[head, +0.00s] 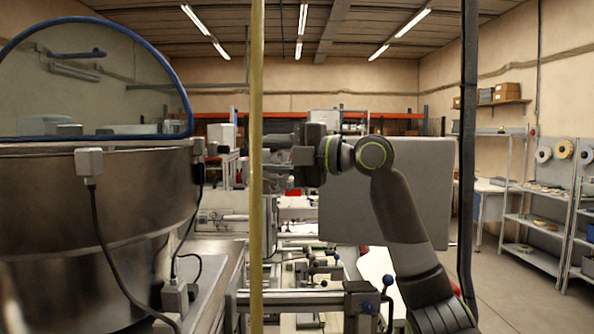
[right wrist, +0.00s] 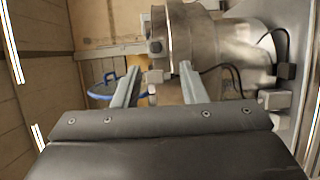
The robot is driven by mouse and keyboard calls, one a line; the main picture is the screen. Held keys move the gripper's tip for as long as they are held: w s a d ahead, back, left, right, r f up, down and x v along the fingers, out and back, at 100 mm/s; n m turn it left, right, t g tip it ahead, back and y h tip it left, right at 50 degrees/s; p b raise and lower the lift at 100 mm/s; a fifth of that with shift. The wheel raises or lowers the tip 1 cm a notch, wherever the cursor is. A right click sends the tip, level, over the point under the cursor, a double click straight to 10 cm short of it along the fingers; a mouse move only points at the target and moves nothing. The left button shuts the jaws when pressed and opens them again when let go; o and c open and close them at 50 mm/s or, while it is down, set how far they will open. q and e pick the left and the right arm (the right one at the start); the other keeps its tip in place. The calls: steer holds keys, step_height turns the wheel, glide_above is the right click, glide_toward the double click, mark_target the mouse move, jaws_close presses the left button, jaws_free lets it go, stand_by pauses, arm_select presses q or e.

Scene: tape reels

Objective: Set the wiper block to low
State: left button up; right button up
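No part is clearly recognisable as the wiper block or its low setting. A large metal drum (head: 120,215) with a blue-rimmed clear cover (head: 100,85) stands at the left of the head view. A small grey block (head: 89,162) with a black cable sits at the drum's rim, and another grey block (head: 175,298) is lower down. My right gripper (head: 275,168) points left, apart from the drum. In the right wrist view its two fingers (right wrist: 158,82) are spread with nothing held; the drum (right wrist: 215,45) shows beyond them. My left gripper is out of view.
A yellow upright pole (head: 257,220) crosses the head view near my right gripper's tips. A dark post (head: 467,150) stands to the right. A bench frame (head: 300,298) lies below. Shelves with reels (head: 535,215) stand far right beyond open floor.

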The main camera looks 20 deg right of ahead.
steer(key=shift+b+v, duration=0.85)
steer(key=shift+v, duration=1.95)
steer(key=shift+a, duration=0.1)
